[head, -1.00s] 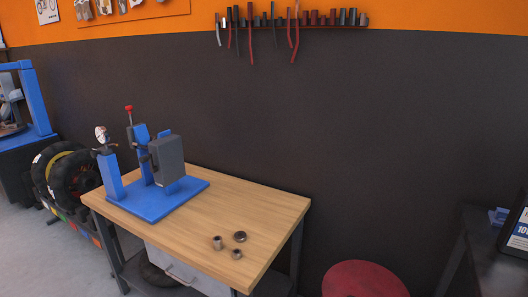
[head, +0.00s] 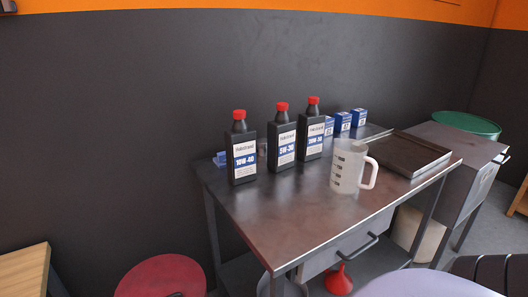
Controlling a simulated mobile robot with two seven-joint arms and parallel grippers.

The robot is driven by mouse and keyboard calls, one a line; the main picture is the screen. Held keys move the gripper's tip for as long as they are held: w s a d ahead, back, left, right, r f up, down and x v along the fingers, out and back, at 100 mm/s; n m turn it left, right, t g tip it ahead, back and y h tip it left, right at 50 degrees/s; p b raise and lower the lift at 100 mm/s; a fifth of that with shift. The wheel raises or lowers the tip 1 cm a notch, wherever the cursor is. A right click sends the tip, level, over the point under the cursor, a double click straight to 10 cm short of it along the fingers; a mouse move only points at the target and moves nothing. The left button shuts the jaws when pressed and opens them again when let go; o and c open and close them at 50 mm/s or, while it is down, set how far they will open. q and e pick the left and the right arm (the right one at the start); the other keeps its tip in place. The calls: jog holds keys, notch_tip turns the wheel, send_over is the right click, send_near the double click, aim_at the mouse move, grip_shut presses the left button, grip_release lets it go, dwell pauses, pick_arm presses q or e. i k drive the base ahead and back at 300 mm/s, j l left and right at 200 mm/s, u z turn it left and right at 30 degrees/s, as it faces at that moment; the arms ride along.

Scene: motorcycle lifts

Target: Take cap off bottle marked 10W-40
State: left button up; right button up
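The bottle marked 10W-40 (head: 242,152) stands upright on the metal table (head: 270,212), leftmost of three similar black bottles. Its red cap (head: 239,114) is on its top. To its right stand a bottle that seems to read 5W-30 (head: 283,143) and a third black bottle (head: 312,133), both with red caps. Neither of my grippers is in view.
A clear measuring jug (head: 348,166) stands right of the bottles, near a dark tray (head: 407,153). Small blue-and-white boxes (head: 343,121) sit behind. The table's front left is clear.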

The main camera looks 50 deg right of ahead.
aim_at(240, 141)
jog(key=i+j+z, duration=0.1)
jog(key=z, duration=0.65)
jog(key=i+j+z, duration=0.1)
jog(key=z, duration=0.3)
jog(key=i+j+z, duration=0.15)
jog(key=z, duration=0.3)
jog(key=j+z, duration=0.4)
jog(key=i+j+z, duration=0.1)
jog(key=j+z, duration=0.2)
jog(key=z, duration=0.15)
